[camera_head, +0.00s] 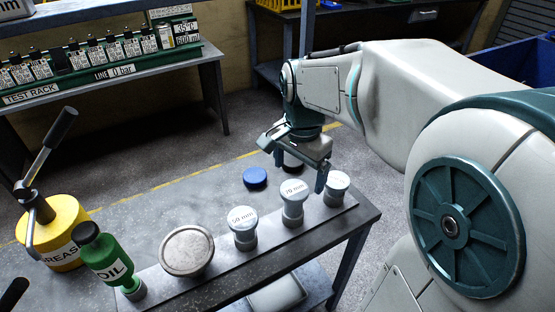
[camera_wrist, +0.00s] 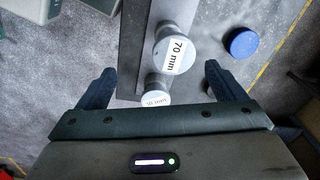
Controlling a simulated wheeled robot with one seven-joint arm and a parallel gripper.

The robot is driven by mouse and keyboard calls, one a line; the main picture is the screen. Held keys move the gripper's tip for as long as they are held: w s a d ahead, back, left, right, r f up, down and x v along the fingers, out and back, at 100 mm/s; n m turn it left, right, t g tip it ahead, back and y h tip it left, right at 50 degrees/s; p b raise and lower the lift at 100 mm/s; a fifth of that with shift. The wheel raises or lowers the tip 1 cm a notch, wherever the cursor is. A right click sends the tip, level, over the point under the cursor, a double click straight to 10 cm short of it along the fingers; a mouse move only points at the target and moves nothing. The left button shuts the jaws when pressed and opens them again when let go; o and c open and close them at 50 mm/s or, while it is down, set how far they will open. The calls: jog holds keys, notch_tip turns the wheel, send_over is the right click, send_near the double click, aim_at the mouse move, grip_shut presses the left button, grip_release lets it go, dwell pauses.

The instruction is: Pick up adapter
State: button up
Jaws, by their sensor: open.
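Several grey adapters with pale round tops stand in a row on a metal strip. One is labelled 50 mm (camera_head: 242,220), one 70 mm (camera_head: 293,192); a shorter one (camera_head: 337,184) stands at the right end, its label hard to read. My gripper (camera_head: 300,167) is open and empty above the right end of the row. In the wrist view, the end adapter (camera_wrist: 157,97) lies between the spread fingers of my gripper (camera_wrist: 160,88), apart from both. The 70 mm adapter (camera_wrist: 172,52) shows just ahead of it.
A large round metal disc (camera_head: 187,250) sits on the strip at left. A green oil bottle (camera_head: 105,258) and yellow grease can (camera_head: 62,232) stand farther left. A blue cap (camera_head: 255,178) lies behind the row. A dark object (camera_head: 292,161) is partly hidden by my gripper.

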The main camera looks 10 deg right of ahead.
aim_at(293, 189)
jog(key=w+m, duration=0.3)
jog(key=shift+w+f+g, duration=0.1)
jog(key=shift+f+g, duration=0.3)
jog(key=shift+w+f+m+b, duration=0.15)
jog(key=shift+f+m+b, duration=0.05)
jog(key=shift+m+b, duration=0.1)
notch_tip(293, 189, down, 8)
jog(key=shift+f, duration=0.1)
jog(key=f, duration=0.5)
jog(key=shift+d+f, duration=0.1)
jog(key=shift+d, duration=0.1)
jog(key=shift+w, duration=0.1)
grip_shut()
